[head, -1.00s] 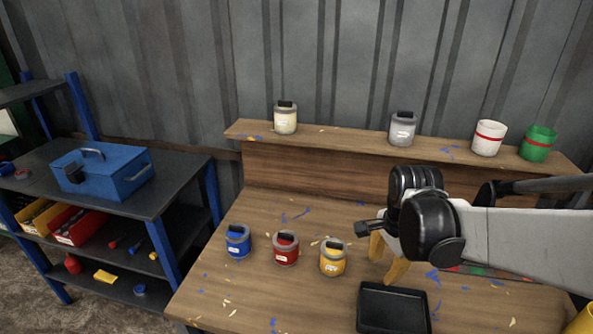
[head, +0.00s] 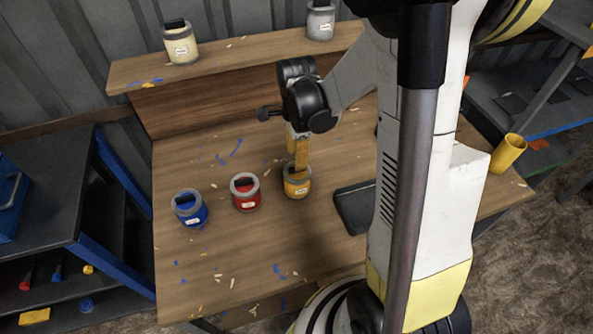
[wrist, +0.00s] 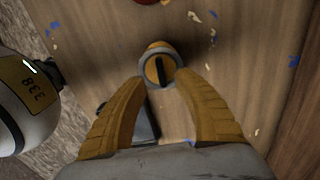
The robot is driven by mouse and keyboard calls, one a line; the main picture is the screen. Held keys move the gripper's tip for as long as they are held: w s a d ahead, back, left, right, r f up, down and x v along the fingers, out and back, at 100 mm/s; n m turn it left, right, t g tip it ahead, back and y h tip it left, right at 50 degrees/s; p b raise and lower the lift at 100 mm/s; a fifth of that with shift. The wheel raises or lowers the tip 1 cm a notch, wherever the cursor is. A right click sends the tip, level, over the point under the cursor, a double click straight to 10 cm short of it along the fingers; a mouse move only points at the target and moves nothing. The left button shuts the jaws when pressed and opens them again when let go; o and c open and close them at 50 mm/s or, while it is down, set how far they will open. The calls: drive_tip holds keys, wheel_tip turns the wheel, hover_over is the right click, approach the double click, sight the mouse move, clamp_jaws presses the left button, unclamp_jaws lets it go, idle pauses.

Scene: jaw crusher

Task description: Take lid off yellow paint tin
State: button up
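The yellow paint tin (head: 297,188) stands upright on the wooden bench, rightmost in a row with a red tin (head: 246,193) and a blue tin (head: 189,209). In the wrist view the yellow tin (wrist: 150,48) shows from above, with a grey rim and a dark bar handle (wrist: 159,70) across its lid. My gripper (wrist: 166,84) is open, its two yellow fingers spread below the tin in the picture. In the head view my gripper (head: 300,168) is right at the tin's top and hides part of it. Contact with the lid cannot be told.
A black tray (head: 354,207) lies right of the yellow tin, partly hidden by my arm. A cream tin (head: 181,50) and a grey tin (head: 320,22) stand on the raised shelf. A yellow cup (head: 508,152) is at the bench's right end. The bench front is mostly clear.

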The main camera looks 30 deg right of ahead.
wheel_tip(320, 180, down, 5)
drive_tip(key=shift+d+f+b, duration=0.1)
drive_tip(key=shift+b, duration=1.05)
clamp_jaws()
drive_tip(key=shift+r, duration=0.2)
